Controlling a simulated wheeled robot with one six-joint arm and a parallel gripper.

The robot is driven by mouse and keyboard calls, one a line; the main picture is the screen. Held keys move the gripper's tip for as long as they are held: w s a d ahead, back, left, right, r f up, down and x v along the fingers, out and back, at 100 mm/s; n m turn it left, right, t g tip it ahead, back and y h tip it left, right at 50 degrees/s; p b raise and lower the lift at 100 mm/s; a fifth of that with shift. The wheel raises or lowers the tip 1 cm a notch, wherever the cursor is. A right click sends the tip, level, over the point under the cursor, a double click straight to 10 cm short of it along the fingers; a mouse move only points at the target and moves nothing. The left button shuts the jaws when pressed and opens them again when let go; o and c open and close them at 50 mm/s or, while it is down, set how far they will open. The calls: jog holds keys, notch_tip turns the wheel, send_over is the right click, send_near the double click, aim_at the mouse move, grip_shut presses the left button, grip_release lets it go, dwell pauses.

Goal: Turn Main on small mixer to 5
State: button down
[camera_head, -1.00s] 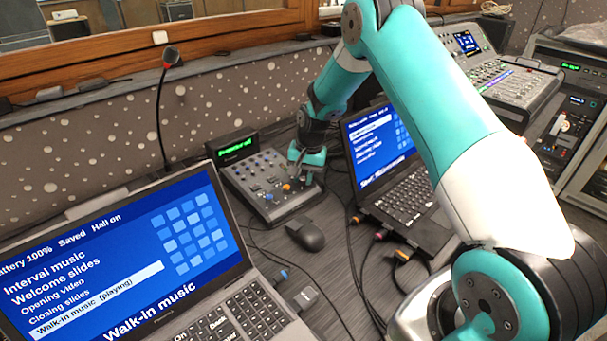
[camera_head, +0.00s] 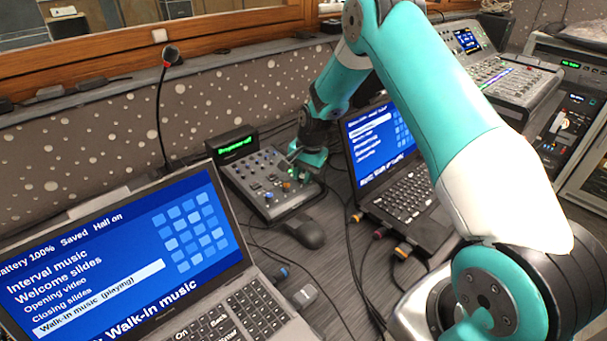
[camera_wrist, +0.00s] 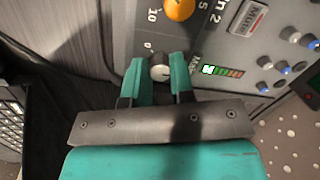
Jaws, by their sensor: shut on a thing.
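The small mixer (camera_head: 262,190) is a grey sloped panel with knobs and a green-lit display, behind the near laptop. My gripper (camera_head: 303,168) is over its right side in the head view. In the wrist view my gripper (camera_wrist: 161,75) has its teal fingers on either side of a grey knob (camera_wrist: 160,72) and is shut on it. The knob's pointer is hard to read. An orange knob (camera_wrist: 180,9) sits just beyond it.
A level meter (camera_wrist: 222,71) glows beside the held knob, and several small blue and white knobs (camera_wrist: 283,68) lie to the right. A mouse (camera_head: 305,231), cables, a near laptop (camera_head: 130,265) and a second laptop (camera_head: 400,190) crowd around the mixer. A gooseneck microphone (camera_head: 160,110) stands behind.

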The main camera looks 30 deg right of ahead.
jog(key=c, duration=1.3)
grip_release()
jog(key=shift+o, duration=0.2)
jog(key=shift+r, duration=0.1)
notch_tip(320, 180, up, 7)
jog(key=d, duration=0.1)
jog(key=shift+s+r+b, duration=0.15)
jog(key=shift+s+b, duration=0.15)
jog(key=s+a+r+n+y+p, duration=0.2)
jog(key=s+a+r+n, duration=0.8)
jog(key=s+a+r, duration=0.55)
jog(key=s+a+r+n, duration=0.1)
jog(key=s+n, duration=0.1)
jog(key=s, duration=0.4)
jog(key=s+a+r+n, duration=0.2)
jog(key=s+n, duration=0.1)
jog(key=s, duration=0.3)
jog(key=s+a+r+n+g, duration=0.1)
jog(key=s+a+r+n, duration=0.1)
jog(key=s, duration=0.4)
jog(key=shift+r+n+y+p, duration=0.2)
jog(key=shift+n+y+p, duration=0.2)
jog(key=shift+n, duration=0.2)
